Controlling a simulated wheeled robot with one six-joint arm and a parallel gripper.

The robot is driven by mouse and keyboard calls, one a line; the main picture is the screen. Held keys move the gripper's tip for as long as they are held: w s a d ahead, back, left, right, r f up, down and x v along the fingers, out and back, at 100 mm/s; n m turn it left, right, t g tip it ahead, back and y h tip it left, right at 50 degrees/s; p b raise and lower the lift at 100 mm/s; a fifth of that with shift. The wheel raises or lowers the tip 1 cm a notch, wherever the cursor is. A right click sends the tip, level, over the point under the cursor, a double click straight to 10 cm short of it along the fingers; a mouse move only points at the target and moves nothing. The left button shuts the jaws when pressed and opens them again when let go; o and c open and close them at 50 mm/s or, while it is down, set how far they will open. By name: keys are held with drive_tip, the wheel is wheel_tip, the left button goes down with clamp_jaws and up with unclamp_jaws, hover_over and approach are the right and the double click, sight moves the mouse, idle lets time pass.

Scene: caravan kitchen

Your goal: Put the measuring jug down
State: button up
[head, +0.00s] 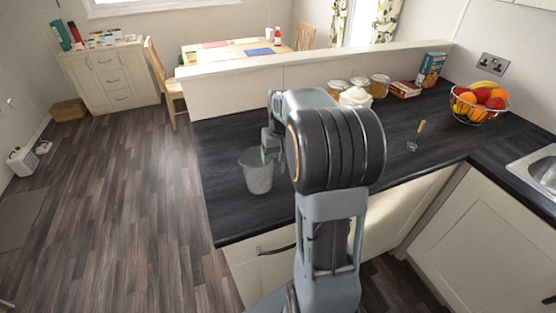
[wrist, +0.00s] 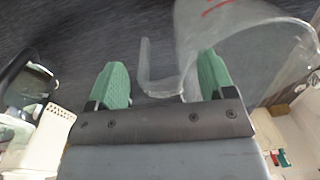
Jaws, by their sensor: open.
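The measuring jug (head: 258,178) is clear plastic and upright at the left end of the dark worktop (head: 225,208); it looks to be standing on it. My gripper (head: 266,155) is at the jug's upper right side, partly hidden by my arm. In the wrist view the jug (wrist: 255,50) fills the upper right, with red marks on its wall. Its handle (wrist: 146,68) reaches into the gap between the green fingers of my gripper (wrist: 162,78). The fingers are apart, with room between them and the handle.
A fruit basket (head: 479,103) is at the right, near the sink (head: 543,172). A small utensil (head: 416,135) lies mid-worktop. The worktop's left edge is close to the jug.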

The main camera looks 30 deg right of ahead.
drive_tip(key=r, duration=0.9)
drive_tip(key=shift+s+d+r, duration=0.1)
drive_tip(key=shift+d+r, duration=0.15)
drive_tip(key=shift+r, duration=0.15)
drive_tip(key=s+a+f+n+t, duration=0.1)
drive_tip(key=s+a+f, duration=0.2)
drive_tip(key=s+a, duration=0.4)
drive_tip(key=s+a+f+n+t, duration=0.2)
drive_tip(key=s+a+f, duration=0.1)
drive_tip(key=s+a, duration=0.4)
drive_tip(key=shift+a+f+t+h, duration=0.3)
drive_tip(key=shift+a+f, duration=0.1)
drive_tip(key=shift+a, duration=0.85)
drive_tip(key=shift+c, duration=0.4)
